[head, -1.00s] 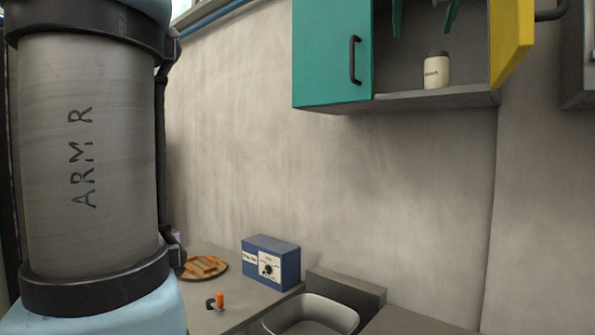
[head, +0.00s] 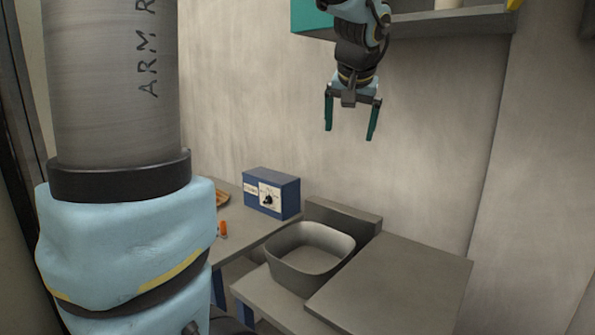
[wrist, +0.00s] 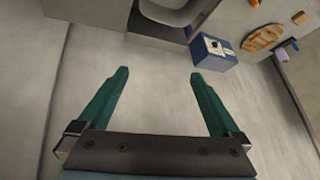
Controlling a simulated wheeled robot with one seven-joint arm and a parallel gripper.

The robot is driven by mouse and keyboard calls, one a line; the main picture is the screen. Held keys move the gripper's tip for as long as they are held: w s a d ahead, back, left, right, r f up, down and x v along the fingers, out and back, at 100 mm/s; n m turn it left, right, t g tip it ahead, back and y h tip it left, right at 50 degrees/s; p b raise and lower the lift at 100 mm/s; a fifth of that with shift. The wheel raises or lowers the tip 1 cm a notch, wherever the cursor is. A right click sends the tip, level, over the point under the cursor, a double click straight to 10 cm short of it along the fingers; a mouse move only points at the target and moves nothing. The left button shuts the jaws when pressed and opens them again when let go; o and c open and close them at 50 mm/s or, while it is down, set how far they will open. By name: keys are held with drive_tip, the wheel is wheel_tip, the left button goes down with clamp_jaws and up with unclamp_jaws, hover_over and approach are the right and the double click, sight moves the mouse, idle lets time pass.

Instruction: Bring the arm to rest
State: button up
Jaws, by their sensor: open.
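My gripper (head: 350,122) hangs in the air in front of the grey wall, just below the wall cabinet in the head view. Its two green fingers point down and stand wide apart, with nothing between them. In the wrist view the open fingers (wrist: 158,75) show empty over the wall. My grey arm link with "ARM R" on it fills the left of the head view.
Below are a grey basin (head: 310,250), a bare counter (head: 400,285) to its right, and a blue box with a dial (head: 272,193). A wooden plate (wrist: 264,38) lies beyond the box. The wall cabinet (head: 312,20) is close above my gripper.

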drive_tip(key=s+a+f+n+g, duration=0.1)
drive_tip(key=s+a+f, duration=0.3)
drive_tip(key=a+f, duration=0.2)
drive_tip(key=s+a+f+n+g, duration=0.1)
drive_tip(key=s+a+f+g, duration=0.1)
drive_tip(key=s+a+f, duration=0.3)
drive_tip(key=s+a+f+n+g, duration=0.1)
drive_tip(key=s+a+f+g, duration=0.1)
drive_tip(key=s+a+f, duration=0.2)
wheel_tip(320, 180, down, 9)
drive_tip(key=a, duration=0.3)
drive_tip(key=shift+s+r, duration=0.15)
drive_tip(key=shift+s, duration=0.25)
drive_tip(key=shift+c, duration=0.2)
